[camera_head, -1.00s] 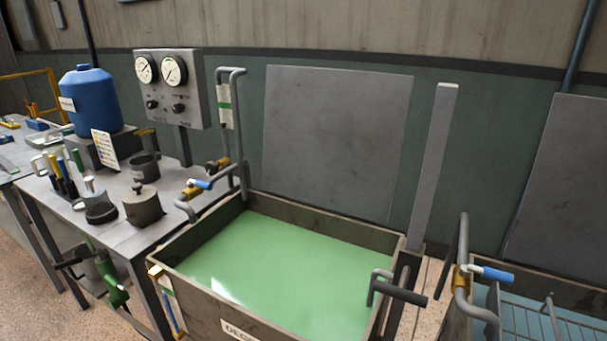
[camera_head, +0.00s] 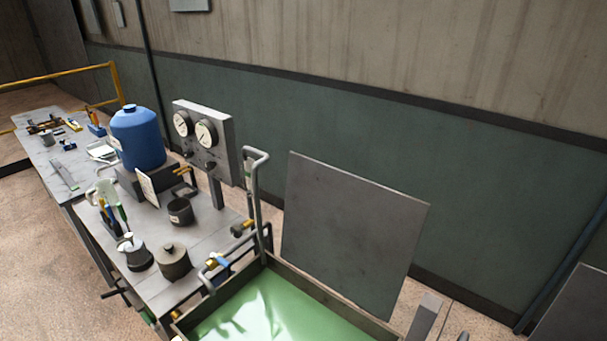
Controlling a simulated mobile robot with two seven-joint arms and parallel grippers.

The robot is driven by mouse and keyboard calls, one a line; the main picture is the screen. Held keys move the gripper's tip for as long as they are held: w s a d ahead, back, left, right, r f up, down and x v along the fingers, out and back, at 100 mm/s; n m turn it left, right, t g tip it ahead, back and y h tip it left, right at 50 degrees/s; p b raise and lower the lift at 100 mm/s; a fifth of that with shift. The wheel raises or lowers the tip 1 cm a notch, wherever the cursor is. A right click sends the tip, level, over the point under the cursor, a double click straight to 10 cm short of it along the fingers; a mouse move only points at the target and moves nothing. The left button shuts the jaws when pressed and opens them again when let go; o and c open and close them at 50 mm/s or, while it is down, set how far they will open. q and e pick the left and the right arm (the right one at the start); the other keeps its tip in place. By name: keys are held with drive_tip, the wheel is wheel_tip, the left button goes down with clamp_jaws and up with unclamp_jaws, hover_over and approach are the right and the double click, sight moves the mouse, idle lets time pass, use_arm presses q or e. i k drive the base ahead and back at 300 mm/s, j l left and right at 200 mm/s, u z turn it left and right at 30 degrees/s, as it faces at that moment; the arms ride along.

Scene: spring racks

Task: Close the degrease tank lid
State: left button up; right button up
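The degrease tank (camera_head: 322,296) is at the bottom centre, full of green liquid, and its front part is cut off by the picture's lower edge. Its lid (camera_head: 351,232) is a flat grey square panel. The lid stands upright at the tank's back edge, so the tank is open. Neither of my grippers shows in the view.
A metal bench (camera_head: 208,255) left of the tank holds a blue drum (camera_head: 138,138), a two-gauge panel (camera_head: 205,140) and several pots. A bent pipe (camera_head: 256,205) rises at the tank's back left corner. A grey post (camera_head: 425,317) stands at its right. Open floor lies at far left.

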sight(359, 237)
drive_tip(key=i+l+u, duration=0.35)
drive_tip(key=l, duration=0.3)
drive_tip(key=l+u, duration=0.35)
drive_tip(key=l, duration=0.3)
drive_tip(key=i+l+u, duration=0.15)
drive_tip(key=l+u, duration=0.15)
drive_tip(key=l, duration=0.45)
drive_tip(key=l+u, duration=0.35)
drive_tip(key=l, duration=0.35)
drive_tip(key=k+l+u, duration=0.1)
drive_tip(key=l+u, duration=0.25)
drive_tip(key=l, duration=0.4)
drive_tip(key=k+l+u, duration=0.2)
drive_tip(key=l+u, duration=0.15)
drive_tip(key=l, duration=0.35)
